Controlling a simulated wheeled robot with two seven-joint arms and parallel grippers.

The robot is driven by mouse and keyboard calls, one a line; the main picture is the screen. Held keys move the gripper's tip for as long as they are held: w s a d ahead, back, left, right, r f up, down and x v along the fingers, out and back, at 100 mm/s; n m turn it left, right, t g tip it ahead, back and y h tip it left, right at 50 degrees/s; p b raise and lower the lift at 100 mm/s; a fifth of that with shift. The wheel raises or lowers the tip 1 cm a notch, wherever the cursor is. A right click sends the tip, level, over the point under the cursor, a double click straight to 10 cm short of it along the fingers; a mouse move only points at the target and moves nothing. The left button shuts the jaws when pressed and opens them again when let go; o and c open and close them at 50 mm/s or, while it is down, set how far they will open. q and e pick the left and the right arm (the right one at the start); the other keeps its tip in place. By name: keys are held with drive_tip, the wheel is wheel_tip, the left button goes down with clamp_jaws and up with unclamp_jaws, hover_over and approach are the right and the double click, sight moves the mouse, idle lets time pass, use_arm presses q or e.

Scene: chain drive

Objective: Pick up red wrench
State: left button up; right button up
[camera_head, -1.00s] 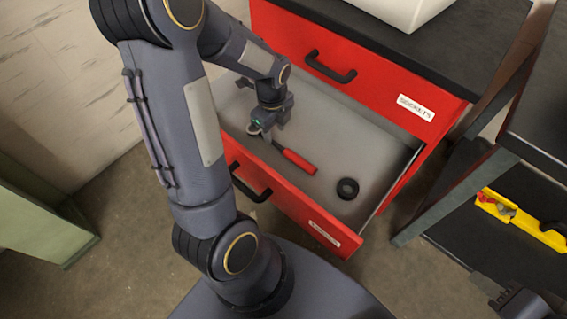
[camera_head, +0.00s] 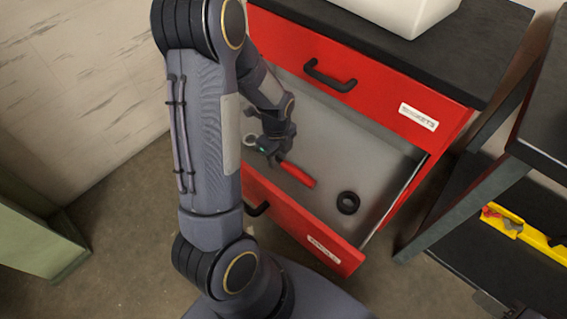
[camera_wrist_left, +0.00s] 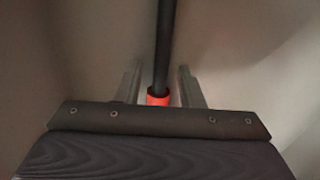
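The red wrench (camera_head: 297,174) lies in the open drawer, its red handle toward the right and its ring end toward the left. My left gripper (camera_head: 272,157) is down over the wrench's middle and hides part of it. In the left wrist view, my left gripper (camera_wrist_left: 160,86) is open. The wrench's dark shaft (camera_wrist_left: 165,45) and the end of its red handle run between the two fingers, with a gap on each side. Only a dark bit of my right arm shows at the lower right edge of the head view; its fingers cannot be made out.
The red drawer (camera_head: 310,235) is pulled out of the cabinet, its front and side walls around the wrench. A black ring (camera_head: 348,202) lies to the right of the handle. A shut drawer (camera_head: 385,95) is above. A shelf with a yellow level (camera_head: 535,238) stands at right.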

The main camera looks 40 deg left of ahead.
use_arm(q)
clamp_jaws()
drive_tip(key=shift+r, duration=0.1)
